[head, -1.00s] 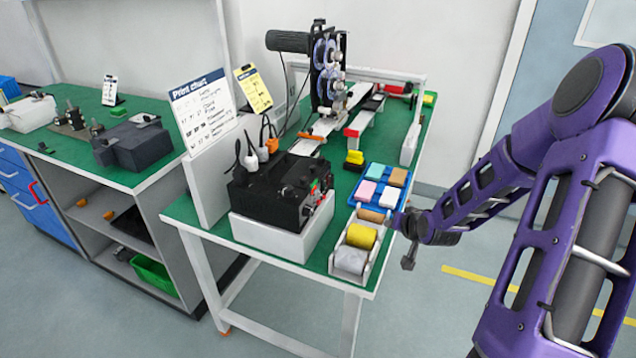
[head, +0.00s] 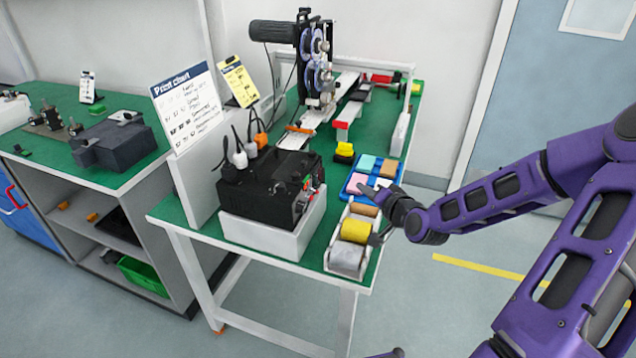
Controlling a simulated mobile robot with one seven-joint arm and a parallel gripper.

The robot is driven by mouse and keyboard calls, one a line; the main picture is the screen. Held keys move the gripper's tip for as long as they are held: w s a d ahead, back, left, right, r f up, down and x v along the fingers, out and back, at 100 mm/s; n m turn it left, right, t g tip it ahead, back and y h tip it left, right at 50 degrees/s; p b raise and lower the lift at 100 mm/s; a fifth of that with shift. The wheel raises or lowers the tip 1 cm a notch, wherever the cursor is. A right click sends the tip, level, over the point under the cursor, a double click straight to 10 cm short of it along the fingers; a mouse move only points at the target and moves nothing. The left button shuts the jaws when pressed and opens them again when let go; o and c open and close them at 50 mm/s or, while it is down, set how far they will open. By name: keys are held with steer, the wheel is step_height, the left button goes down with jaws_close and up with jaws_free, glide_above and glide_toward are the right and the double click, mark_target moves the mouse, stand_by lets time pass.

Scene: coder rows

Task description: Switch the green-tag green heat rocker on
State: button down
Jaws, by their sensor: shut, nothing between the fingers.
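A black control box (head: 266,188) sits on a white plinth (head: 262,233) at the near end of the green bench. Its control panel (head: 308,192) is on the right side, with small coloured controls. A small green spot and red parts show there, but the rocker, its tag and its on or off position are too small to tell. My gripper (head: 376,240) is small and partly hidden by my wrist.
A white rack with a yellow roll (head: 355,229) and a grey roll stands between the box and my gripper. A blue tray (head: 352,185) of coloured blocks lies behind it. A print chart board (head: 186,107) stands left of the box. Floor at the right is open.

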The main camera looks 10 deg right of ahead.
steer(key=w+a+f+b, duration=0.1)
steer(key=w+a+b, duration=0.2)
steer(key=a, duration=0.4)
steer(key=shift+b+x, duration=0.35)
steer(key=shift+x, duration=0.45)
steer(key=shift+a, duration=0.1)
stand_by(1.3)
steer(key=shift+w+a, duration=0.2)
steer(key=shift+a, duration=0.05)
steer(key=shift+w+a+b, duration=0.2)
steer(key=shift+a+b, duration=0.05)
steer(key=shift+b, duration=0.05)
stand_by(0.6)
steer(key=shift+d, duration=0.1)
steer(key=shift+s+d, duration=0.4)
steer(key=shift+d, duration=0.15)
steer(key=shift+p, duration=0.3)
steer(key=shift+s+d+r+p, duration=0.25)
steer(key=shift+s+d+p, duration=0.2)
steer(key=shift+d, duration=0.35)
steer(key=shift+s+d+r+p, duration=0.2)
steer(key=shift+s+d+p, duration=0.25)
steer(key=shift+d, duration=0.3)
steer(key=shift+s+d, duration=0.4)
steer(key=shift+d, duration=0.15)
